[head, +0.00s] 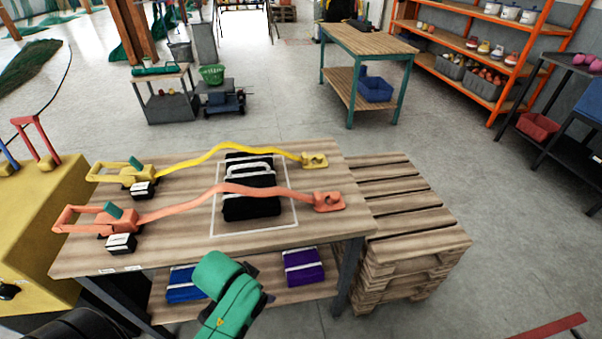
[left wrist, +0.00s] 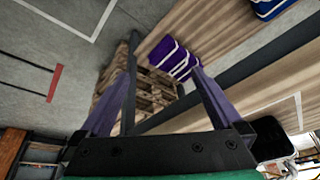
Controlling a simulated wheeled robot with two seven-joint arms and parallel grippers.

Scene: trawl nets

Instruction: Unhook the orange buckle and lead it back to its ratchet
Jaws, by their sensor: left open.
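The orange buckle (head: 328,201) is at the right end of the orange strap (head: 190,201), near the right edge of the wooden table; its fastening is too small to make out. The strap runs left over a black bundle (head: 252,207) to the orange ratchet (head: 117,222) at the table's left end. My left gripper (left wrist: 162,65) is open and empty in the left wrist view. In the head view only its green arm part (head: 232,297) shows, low in front of the table; the fingers cannot be made out there. My right gripper is not in view.
A yellow strap (head: 210,157) with its own ratchet (head: 135,173) and buckle (head: 315,160) lies behind the orange one. A purple bundle (head: 304,266) and a blue bundle (head: 184,284) sit on the lower shelf. Stacked pallets (head: 405,215) stand against the table's right side.

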